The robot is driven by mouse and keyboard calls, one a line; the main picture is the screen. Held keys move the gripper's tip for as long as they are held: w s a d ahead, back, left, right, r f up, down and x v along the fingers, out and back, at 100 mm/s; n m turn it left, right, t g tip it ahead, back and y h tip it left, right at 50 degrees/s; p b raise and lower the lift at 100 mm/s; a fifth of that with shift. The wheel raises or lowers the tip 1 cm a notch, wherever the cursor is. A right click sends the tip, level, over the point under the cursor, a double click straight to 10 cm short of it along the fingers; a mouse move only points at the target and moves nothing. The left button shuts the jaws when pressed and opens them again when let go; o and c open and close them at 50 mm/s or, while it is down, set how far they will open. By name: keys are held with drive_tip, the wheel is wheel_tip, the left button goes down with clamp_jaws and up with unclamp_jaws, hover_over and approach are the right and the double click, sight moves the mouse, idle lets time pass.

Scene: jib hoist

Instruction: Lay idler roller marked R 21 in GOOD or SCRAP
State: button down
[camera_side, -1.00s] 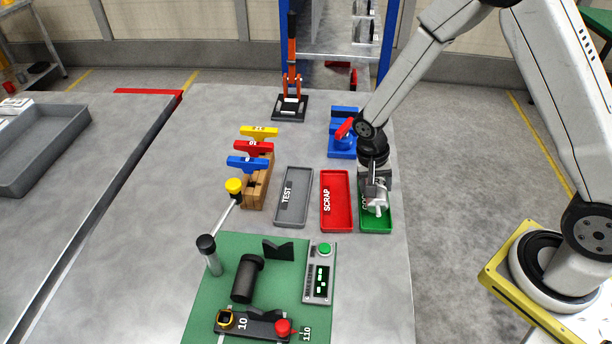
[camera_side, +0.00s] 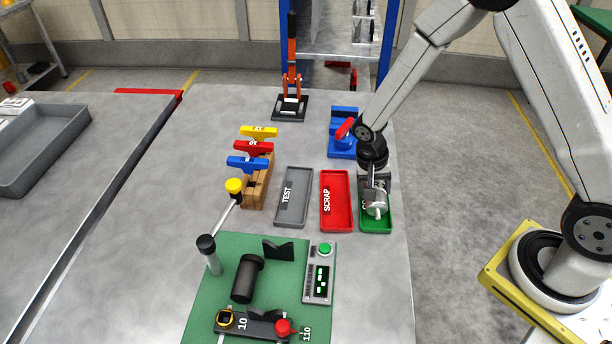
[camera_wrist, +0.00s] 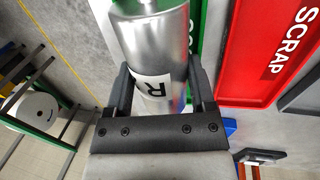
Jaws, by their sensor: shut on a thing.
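A silver idler roller (camera_wrist: 152,45) with a white label is between my gripper's (camera_wrist: 158,90) two fingers in the wrist view. Only an R shows on the label; the rest is hidden. In the side view my gripper (camera_side: 373,178) is shut on the roller (camera_side: 376,203), over the green tray (camera_side: 377,228) at the right of the tray row. Its lettering is mostly covered by the gripper and roller. I cannot tell whether the roller touches the tray floor. The red SCRAP tray (camera_side: 337,222) lies directly left of the green one and is empty.
A grey TEST tray (camera_side: 292,212) lies left of SCRAP. Blue, red and yellow T-handled tools (camera_side: 254,148) stand in a wooden block (camera_side: 257,188). A blue vise-like fixture (camera_side: 343,148) with a red handle is behind the trays. A control box (camera_side: 320,272) sits on the green mat in front.

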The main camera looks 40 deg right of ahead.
drive_tip(key=shift+f, duration=0.35)
idle(0.3)
unclamp_jaws()
drive_tip(key=shift+r, duration=0.15)
drive_tip(key=shift+r, duration=3.35)
